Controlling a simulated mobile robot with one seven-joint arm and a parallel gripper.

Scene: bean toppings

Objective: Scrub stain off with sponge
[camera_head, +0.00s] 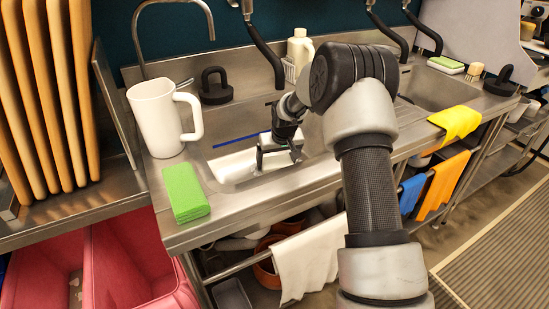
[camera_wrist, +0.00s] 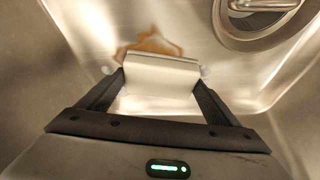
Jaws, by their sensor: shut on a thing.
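My gripper (camera_head: 279,158) reaches down into the left sink basin (camera_head: 225,172). In the wrist view its two fingers (camera_wrist: 160,82) are shut on a pale, whitish block, which looks like the sponge (camera_wrist: 160,72). The held block is hard to make out in the head view. A brown stain (camera_wrist: 152,42) lies on the metal of the basin, just beyond the sponge's far edge. Part of the stain may be hidden under the sponge. I cannot tell whether the sponge touches the surface.
A round metal drain (camera_wrist: 262,18) is at the upper right of the wrist view. A white pitcher (camera_head: 157,118) and a green block (camera_head: 185,192) stand on the counter left of the basin. A black-handled object (camera_head: 215,88) and a white bottle (camera_head: 300,50) stand behind it.

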